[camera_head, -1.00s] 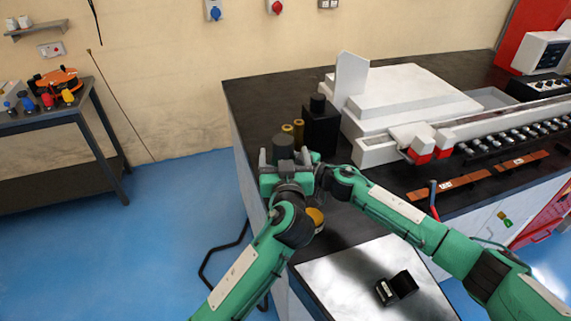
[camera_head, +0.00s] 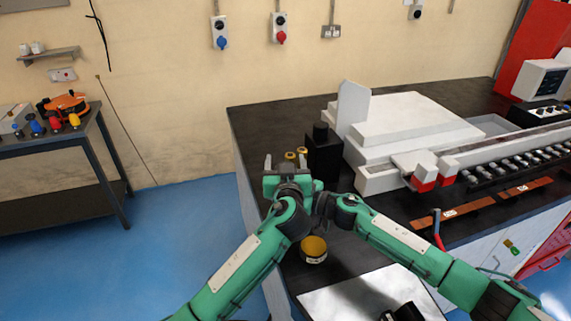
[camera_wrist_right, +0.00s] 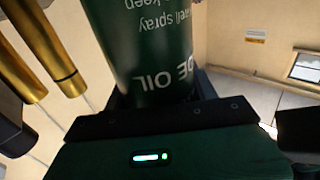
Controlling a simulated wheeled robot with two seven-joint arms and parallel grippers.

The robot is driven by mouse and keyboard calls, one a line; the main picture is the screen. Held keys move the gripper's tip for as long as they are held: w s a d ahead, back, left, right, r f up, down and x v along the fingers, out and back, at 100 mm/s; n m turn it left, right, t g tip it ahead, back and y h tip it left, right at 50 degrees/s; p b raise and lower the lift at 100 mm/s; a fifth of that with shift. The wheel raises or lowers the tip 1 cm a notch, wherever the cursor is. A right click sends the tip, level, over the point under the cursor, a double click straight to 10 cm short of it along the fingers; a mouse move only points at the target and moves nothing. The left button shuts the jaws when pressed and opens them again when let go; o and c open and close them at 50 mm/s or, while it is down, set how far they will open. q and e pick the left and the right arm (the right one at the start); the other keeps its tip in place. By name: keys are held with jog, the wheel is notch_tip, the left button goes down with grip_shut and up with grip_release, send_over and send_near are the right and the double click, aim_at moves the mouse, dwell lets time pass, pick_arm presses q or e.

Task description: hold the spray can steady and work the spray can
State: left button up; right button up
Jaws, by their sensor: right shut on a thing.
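The spray can (camera_wrist_right: 155,45) is dark green with pale lettering, upside down in the right wrist view. My right gripper (camera_wrist_right: 160,92) is shut on it, with dark jaws at either side of its lower visible part. My left gripper (camera_head: 285,162) is over the bench's left part.
A yellow-topped round thing (camera_head: 313,246) is on the bench (camera_head: 262,118) near my arms. A white machine (camera_head: 410,125) fills the back; blue floor lies left.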

aim_at(285, 162)
pick_arm(q)
jog(key=c, duration=0.8)
pick_arm(e)
jog(key=shift+f, duration=0.1)
pick_arm(q)
jog(key=shift+r, duration=0.25)
jog(key=shift+r, duration=0.85)
jog(key=shift+r, duration=2.05)
jog(key=shift+w+f, duration=0.1)
pick_arm(e)
jog(key=o, duration=1.5)
jog(key=shift+c, duration=0.2)
jog(key=shift+d, duration=0.1)
